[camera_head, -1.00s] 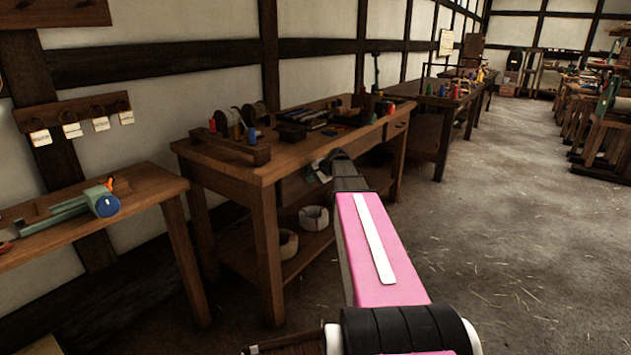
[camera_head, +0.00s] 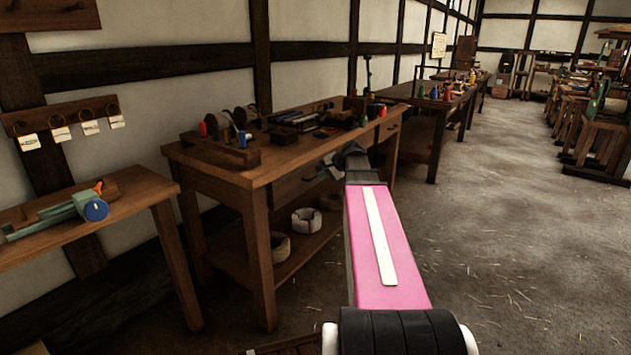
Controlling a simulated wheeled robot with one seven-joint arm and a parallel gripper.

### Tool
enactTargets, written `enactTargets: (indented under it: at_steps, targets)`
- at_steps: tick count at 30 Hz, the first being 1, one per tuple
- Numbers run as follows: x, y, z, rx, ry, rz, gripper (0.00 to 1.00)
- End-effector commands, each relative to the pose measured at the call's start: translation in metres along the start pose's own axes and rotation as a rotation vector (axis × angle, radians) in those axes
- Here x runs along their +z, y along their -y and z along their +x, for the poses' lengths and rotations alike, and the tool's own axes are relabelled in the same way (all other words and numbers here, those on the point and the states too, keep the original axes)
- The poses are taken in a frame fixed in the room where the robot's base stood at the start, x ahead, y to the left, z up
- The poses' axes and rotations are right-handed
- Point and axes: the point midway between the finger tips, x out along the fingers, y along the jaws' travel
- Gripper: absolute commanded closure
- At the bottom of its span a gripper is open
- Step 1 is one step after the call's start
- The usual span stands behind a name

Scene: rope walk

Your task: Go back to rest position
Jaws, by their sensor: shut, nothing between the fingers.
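My pink arm with a white stripe reaches forward from the bottom centre. My gripper (camera_head: 329,170) is small and dark at its far end, partly hidden behind my wrist. It is shut and holds nothing that I can see. It appears in front of the right part of the middle workbench (camera_head: 252,178); I cannot tell how far it is from the bench edge.
The middle workbench carries a wooden rack, spools and tools, with rope coils (camera_head: 306,221) on its lower shelf. A side table (camera_head: 130,203) at left holds a green tool with a blue end (camera_head: 95,210). Another bench (camera_head: 432,104) stands beyond. The floor (camera_head: 520,240) at right is open.

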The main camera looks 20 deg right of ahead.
Motion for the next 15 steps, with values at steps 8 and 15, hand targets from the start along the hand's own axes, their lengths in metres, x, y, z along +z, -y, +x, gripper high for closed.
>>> enactTargets:
  at_steps: [8,15]
  targets:
    - [0.000,-0.001,-0.017,0.001,-0.001,0.000,1.00]
    - [0.047,-0.034,0.017,0.110,0.039,-0.098,1.00]
